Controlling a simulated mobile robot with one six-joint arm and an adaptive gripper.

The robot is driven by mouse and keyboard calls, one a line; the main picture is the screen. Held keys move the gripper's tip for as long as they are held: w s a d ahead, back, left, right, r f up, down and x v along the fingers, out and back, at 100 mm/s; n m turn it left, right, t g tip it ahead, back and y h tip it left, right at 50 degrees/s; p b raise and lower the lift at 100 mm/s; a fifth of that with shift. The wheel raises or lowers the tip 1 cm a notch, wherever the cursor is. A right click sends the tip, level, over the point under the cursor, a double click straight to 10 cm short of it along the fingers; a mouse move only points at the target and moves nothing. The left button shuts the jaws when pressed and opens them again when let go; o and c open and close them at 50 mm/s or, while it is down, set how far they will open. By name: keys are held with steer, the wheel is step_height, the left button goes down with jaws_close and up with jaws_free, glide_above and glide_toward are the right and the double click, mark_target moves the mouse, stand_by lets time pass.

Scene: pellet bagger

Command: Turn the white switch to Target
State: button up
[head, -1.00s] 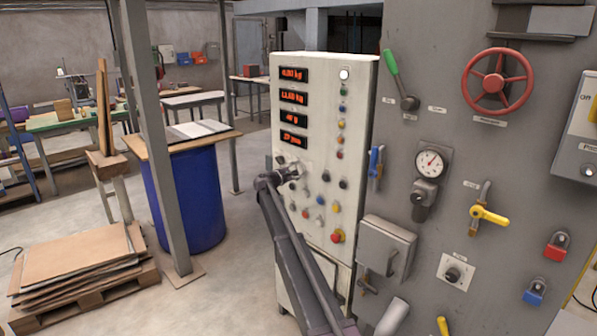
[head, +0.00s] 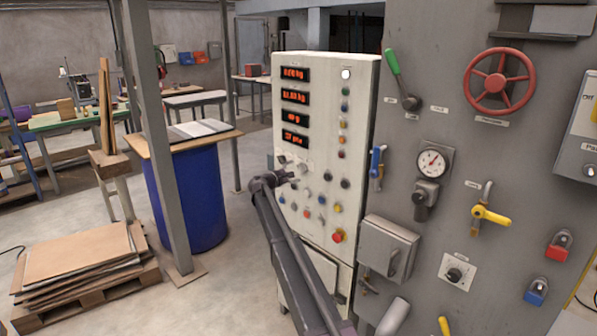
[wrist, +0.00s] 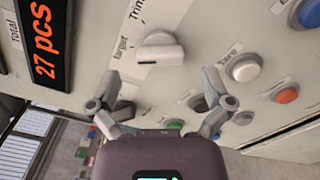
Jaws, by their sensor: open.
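The white switch (wrist: 160,50) is a round knob with a raised bar handle on the cream control panel, in the wrist view. Its bar lies roughly crosswise in that picture. The label Target (wrist: 122,45) is just left of it, and the label Trim (wrist: 137,8) is above. A short dark line shows near the bar's left end; I cannot tell which position it marks. My gripper (wrist: 162,77) is open, its fingers spread below the switch in the picture and apart from it. In the head view my gripper (head: 283,173) is at the panel's left side, and the switch cannot be made out clearly.
The control panel (head: 362,115) carries red number displays (head: 295,97) and several buttons. In the wrist view a white button (wrist: 243,68) and a red button (wrist: 286,93) are right of the switch. A grey cabinet (head: 450,130) with a red handwheel (head: 498,80) stands right.

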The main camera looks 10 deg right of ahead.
steer(key=v, duration=0.9)
steer(key=s+d+f+m+g+y, duration=0.2)
steer(key=s+d+f, duration=0.2)
steer(key=s, duration=0.4)
steer(key=s+d+f+m+g+y+p, duration=0.1)
steer(key=s+d+f+m+g+y, duration=0.15)
steer(key=s+d, duration=0.45)
steer(key=s+d+f+m+g+y, duration=0.1)
steer(key=s+d+f+m+g, duration=0.2)
steer(key=s, duration=0.7)
steer(key=s+a+f+m+g+y, duration=0.1)
steer(key=s+f+m+y, duration=0.1)
steer(key=s, duration=0.8)
steer(key=s+a+f+m+g+y+p, duration=0.1)
steer(key=s+y, duration=0.3)
steer(key=s, duration=0.6)
steer(key=s+a+f+m+g+y, duration=0.1)
steer(key=s+a+f+m+y, duration=0.1)
steer(key=s, duration=0.8)
steer(key=shift+f+m+y, duration=0.45)
steer(key=shift+f+y, duration=0.1)
steer(key=shift+f, duration=0.25)
